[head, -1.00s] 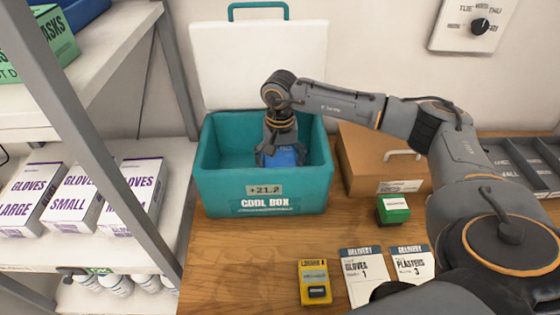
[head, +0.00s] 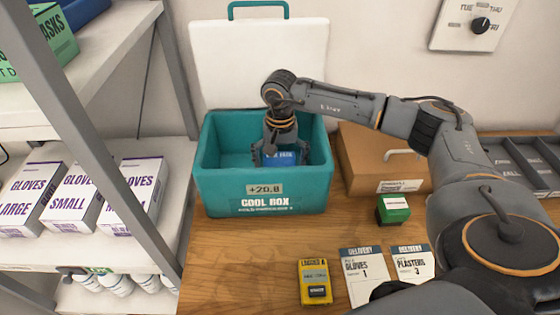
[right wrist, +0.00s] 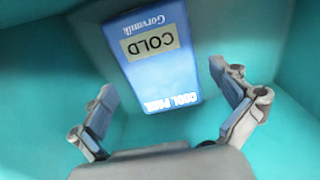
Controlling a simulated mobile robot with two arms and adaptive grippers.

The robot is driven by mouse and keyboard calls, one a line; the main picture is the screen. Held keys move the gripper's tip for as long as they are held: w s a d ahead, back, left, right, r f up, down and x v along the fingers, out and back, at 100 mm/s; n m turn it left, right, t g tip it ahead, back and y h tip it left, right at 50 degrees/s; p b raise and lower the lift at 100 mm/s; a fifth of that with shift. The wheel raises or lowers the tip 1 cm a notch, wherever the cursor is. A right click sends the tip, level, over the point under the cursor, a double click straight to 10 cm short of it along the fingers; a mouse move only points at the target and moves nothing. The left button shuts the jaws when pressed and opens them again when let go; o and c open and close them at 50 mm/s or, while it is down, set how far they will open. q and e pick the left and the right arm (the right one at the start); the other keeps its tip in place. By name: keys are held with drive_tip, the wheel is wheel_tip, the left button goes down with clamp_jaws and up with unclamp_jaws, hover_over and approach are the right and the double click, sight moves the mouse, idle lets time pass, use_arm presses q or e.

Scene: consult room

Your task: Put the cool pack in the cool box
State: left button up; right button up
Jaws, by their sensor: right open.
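The blue cool pack (right wrist: 158,62), with a "COLD" label, is inside the teal cool box (head: 262,190). In the head view only part of the cool pack (head: 281,158) shows beneath my gripper. The cool box stands on the wooden table with its white lid (head: 258,62) raised behind it. My right gripper (head: 275,157) is inside the box, just above the pack. In the right wrist view its fingers (right wrist: 172,108) are spread wide, with the pack ahead of them and apart from both. My left gripper is not in view.
A cardboard box (head: 362,172) stands right of the cool box, with a small green box (head: 393,209) in front of it. A yellow logger (head: 315,282) and two delivery cards (head: 364,278) lie at the front. Shelves with glove boxes (head: 75,200) are at the left.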

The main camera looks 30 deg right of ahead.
wheel_tip(320, 180, up, 13)
drive_tip(key=b, duration=0.3)
drive_tip(key=shift+f+b, duration=0.2)
drive_tip(key=shift+b, duration=0.2)
drive_tip(key=shift+s+f, duration=0.15)
